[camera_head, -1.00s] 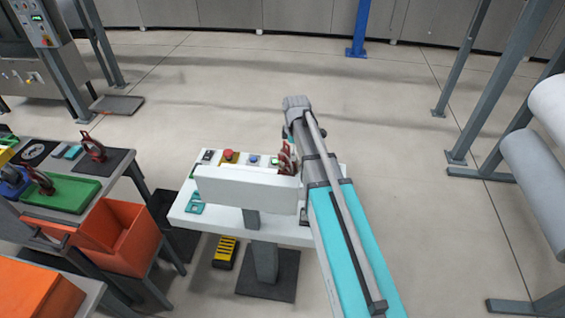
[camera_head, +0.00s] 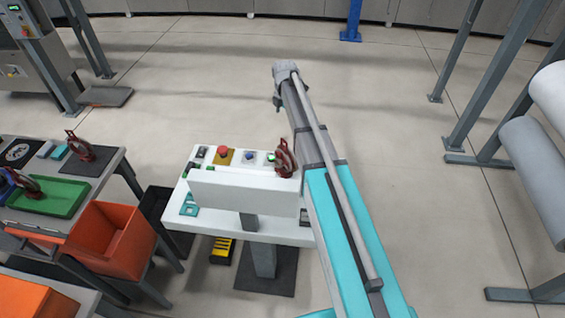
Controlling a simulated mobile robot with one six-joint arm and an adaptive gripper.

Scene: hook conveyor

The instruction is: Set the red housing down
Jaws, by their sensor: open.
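A dark red housing (camera_head: 285,158) stands upright at the back right of the white stand (camera_head: 255,229), just left of my arm. Its foot is partly hidden behind the white panel on the stand. My gripper (camera_head: 277,104) is at the far end of my arm, beyond the stand and apart from the housing. It is open, small in the picture, and shows nothing held. Two similar red housings are at the left: one on a dark mat (camera_head: 80,147), one at the green tray (camera_head: 70,197).
The stand's top carries a red button (camera_head: 223,152), a blue button (camera_head: 249,156) and a teal piece (camera_head: 189,205). An orange bin (camera_head: 117,240) hangs at the side table. Grey posts and rolls (camera_head: 535,165) stand at the right. The floor behind the stand is free.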

